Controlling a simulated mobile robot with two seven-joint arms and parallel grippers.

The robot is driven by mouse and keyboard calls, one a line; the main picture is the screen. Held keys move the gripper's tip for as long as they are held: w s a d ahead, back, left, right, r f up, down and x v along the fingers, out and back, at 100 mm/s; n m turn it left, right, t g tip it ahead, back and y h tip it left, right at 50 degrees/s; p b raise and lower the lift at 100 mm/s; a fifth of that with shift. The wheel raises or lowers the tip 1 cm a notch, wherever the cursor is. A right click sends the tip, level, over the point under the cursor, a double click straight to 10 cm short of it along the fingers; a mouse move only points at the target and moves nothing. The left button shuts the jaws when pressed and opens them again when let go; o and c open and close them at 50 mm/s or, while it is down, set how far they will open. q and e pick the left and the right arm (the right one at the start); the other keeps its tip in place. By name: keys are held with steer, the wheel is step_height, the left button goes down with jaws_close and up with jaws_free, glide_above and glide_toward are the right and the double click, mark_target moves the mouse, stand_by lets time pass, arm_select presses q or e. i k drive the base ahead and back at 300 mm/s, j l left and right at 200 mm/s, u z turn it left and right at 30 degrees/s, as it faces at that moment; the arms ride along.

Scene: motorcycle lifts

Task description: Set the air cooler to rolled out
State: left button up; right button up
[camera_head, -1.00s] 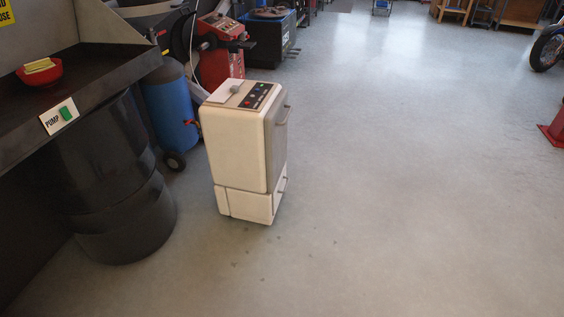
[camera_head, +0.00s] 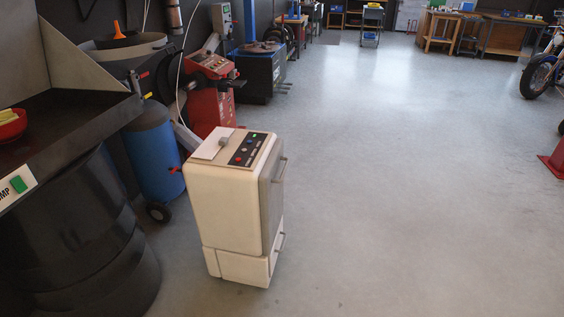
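The air cooler (camera_head: 225,215) is a cream-coloured upright box standing on the floor left of the middle. Its top carries a dark control panel (camera_head: 250,149) with coloured buttons and a white plate with a grey knob. A handle (camera_head: 279,168) sticks out on its right side, and another handle (camera_head: 279,243) sits lower on the same side. The cooler stands near the blue tank and the black drum. Neither of my grippers is in view.
A black drum (camera_head: 85,245) under a dark sink bench stands at the left. A blue tank (camera_head: 152,155) with a wheel and a red machine (camera_head: 210,98) stand behind the cooler. The floor (camera_head: 400,200) to the right is wide and clear. A motorcycle (camera_head: 545,70) is at far right.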

mark_target(237, 207)
steer(key=i+j, duration=0.1)
steer(key=i, duration=0.55)
steer(key=i+j, duration=0.1)
steer(key=i, duration=0.55)
steer(key=i+j, duration=0.15)
steer(key=i, duration=0.5)
